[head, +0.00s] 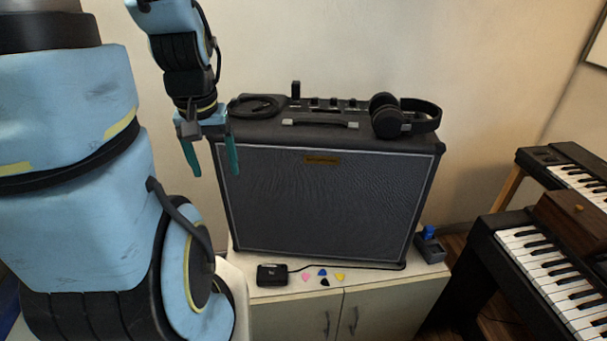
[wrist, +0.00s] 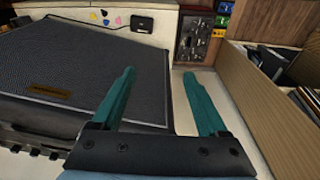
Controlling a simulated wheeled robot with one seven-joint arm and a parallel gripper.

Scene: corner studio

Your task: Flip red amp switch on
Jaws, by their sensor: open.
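The amp (head: 320,205) is a large dark box with a grey grille and a gold label, standing on a pale cabinet. Its grille also shows at the left of the wrist view (wrist: 85,65). A control panel (head: 330,103) with several dark knobs runs along its top rear. A small dark upright piece (head: 296,89) stands at the panel's left end. I cannot make out a red switch in either view. My gripper (head: 214,172) is open and empty, fingers pointing down, at the amp's upper left corner. In the wrist view, its teal fingers (wrist: 160,75) are apart with nothing between them.
A coiled cable (head: 256,106) and headphones (head: 404,115) lie on the amp's top, either side of a handle (head: 320,122). A small black box (head: 272,275) and several picks lie in front. Keyboards (head: 555,270) stand at right. A wooden crate (wrist: 250,105) is at right in the wrist view.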

